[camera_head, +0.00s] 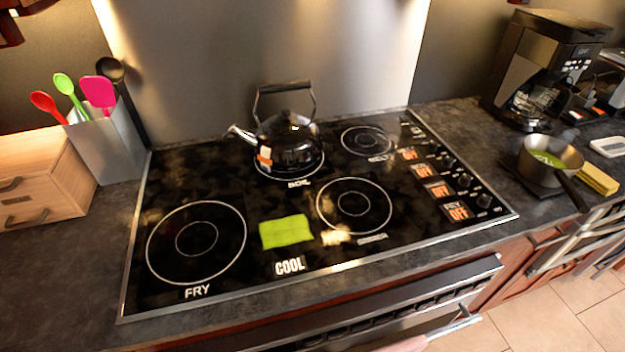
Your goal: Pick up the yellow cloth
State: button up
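A yellow-green cloth (286,232) lies flat on the black glass cooktop (250,285), between the front left and front right burner rings. It sits just above the white "COOL" label and nothing covers it. My gripper is not in view.
A black kettle (287,140) stands on the back burner behind the cloth. A utensil holder (108,148) and wooden box (40,180) are at left. The cooktop around the cloth is clear.

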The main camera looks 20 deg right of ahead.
aim_at(592, 176)
jog(key=z, duration=1.55)
jog(key=u, duration=1.3)
jog(key=z, duration=1.3)
jog(key=k+l, duration=0.1)
jog(key=l, duration=0.15)
jog(key=k+l+z, duration=0.1)
jog(key=l, duration=0.2)
